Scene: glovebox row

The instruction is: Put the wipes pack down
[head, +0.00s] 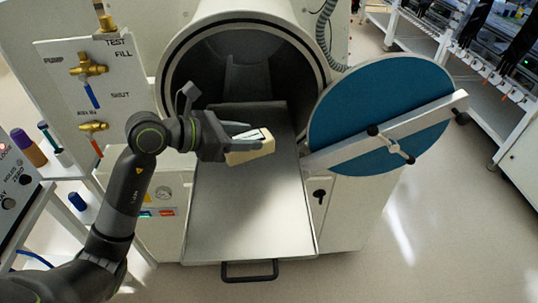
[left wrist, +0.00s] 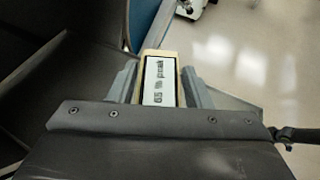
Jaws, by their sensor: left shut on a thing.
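The wipes pack (head: 264,153) is a small pale yellow block with a white label on its top. My left gripper (head: 252,142) is shut on it, with one finger on each side. In the head view the pack is over the grey metal sliding tray (head: 250,210), toward its back half. I cannot tell whether the pack touches the tray. In the left wrist view the pack (left wrist: 160,80) sits between the two grey fingers, its printed label facing the camera. My right gripper is in neither view.
The tray runs out of the round chamber opening (head: 235,65) behind it. The open blue round door (head: 375,105) stands close to the tray's right side. A valve panel (head: 85,90) is at the left. The front of the tray, down to its black handle (head: 250,277), is bare.

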